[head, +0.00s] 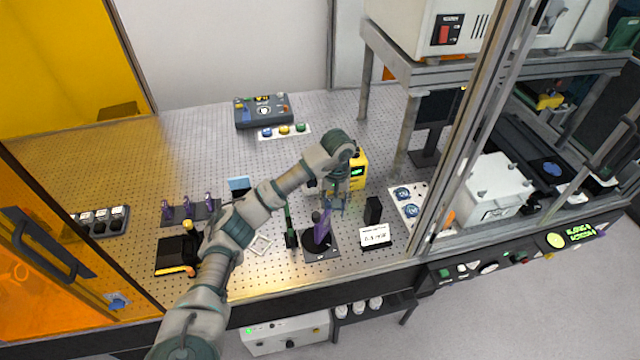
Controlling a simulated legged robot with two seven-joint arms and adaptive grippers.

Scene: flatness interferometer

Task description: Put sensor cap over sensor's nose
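My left arm reaches in from the bottom left over the perforated table. Its gripper (335,202) points down near the table's front edge, just above and beside a dark stand with a purple part (322,230). The fingers are small and overlap the things behind, so I cannot tell whether they hold anything. A yellow unit with a green display (358,170) stands just behind the gripper, partly hidden by the wrist. A black block (373,210) stands upright to the right of the gripper. I cannot tell which of these is the sensor or its cap. My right gripper is not in view.
A white label card (375,236) and a white plate with blue round parts (407,204) lie to the right. A rack with purple pieces (190,211) and a black box (178,255) stand left. A control box (264,110) sits behind. A metal frame post bounds the right.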

